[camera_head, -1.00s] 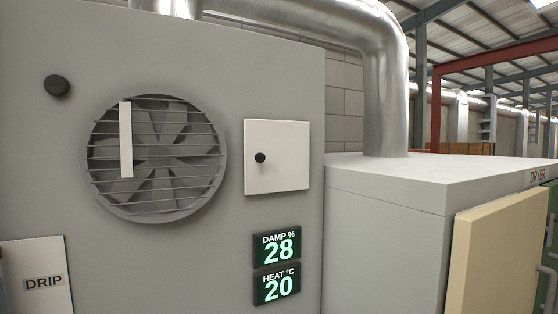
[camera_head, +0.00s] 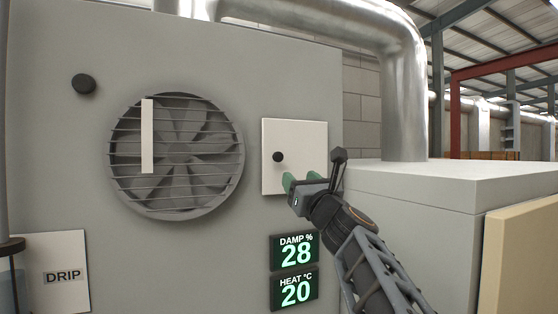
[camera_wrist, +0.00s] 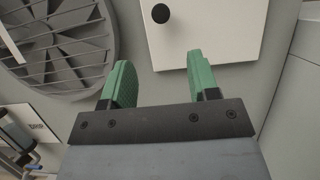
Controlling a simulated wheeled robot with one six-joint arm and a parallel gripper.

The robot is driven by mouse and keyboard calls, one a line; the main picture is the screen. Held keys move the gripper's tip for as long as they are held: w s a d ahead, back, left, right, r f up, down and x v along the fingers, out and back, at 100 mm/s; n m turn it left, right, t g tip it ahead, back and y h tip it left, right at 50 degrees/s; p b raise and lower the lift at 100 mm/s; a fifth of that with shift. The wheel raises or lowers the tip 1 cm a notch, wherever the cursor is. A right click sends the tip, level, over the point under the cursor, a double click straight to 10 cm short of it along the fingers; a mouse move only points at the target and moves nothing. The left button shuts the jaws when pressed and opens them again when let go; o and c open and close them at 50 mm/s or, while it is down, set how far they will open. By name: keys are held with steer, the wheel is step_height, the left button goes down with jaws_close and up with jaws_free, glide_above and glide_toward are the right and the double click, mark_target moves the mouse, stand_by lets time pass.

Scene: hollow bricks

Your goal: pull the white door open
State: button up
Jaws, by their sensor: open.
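The white door (camera_head: 296,138) is a small square panel on the grey machine front, right of the fan, and it looks shut. Its round black knob (camera_head: 278,157) sits near its left edge. In the wrist view the door (camera_wrist: 215,30) fills the upper middle, with the knob (camera_wrist: 160,13) near the top edge. My gripper (camera_head: 302,178), with green fingers, is in front of the door's lower part, below and right of the knob. It also shows in the wrist view (camera_wrist: 160,80), its fingers apart with nothing between them and short of the knob.
A round fan grille (camera_head: 176,156) lies left of the door. Two displays (camera_head: 295,270), reading damp 28 and heat 20, are below it. A DRIP panel (camera_head: 60,272) is at lower left. A grey cabinet (camera_head: 430,200) stands at the right under a metal duct (camera_head: 402,90).

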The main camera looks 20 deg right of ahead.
mark_target(279, 157)
steer(key=p+x, duration=0.5)
steer(key=x, duration=0.8)
steer(key=shift+w+r, duration=0.1)
steer(key=shift+r, duration=0.05)
jaws_close()
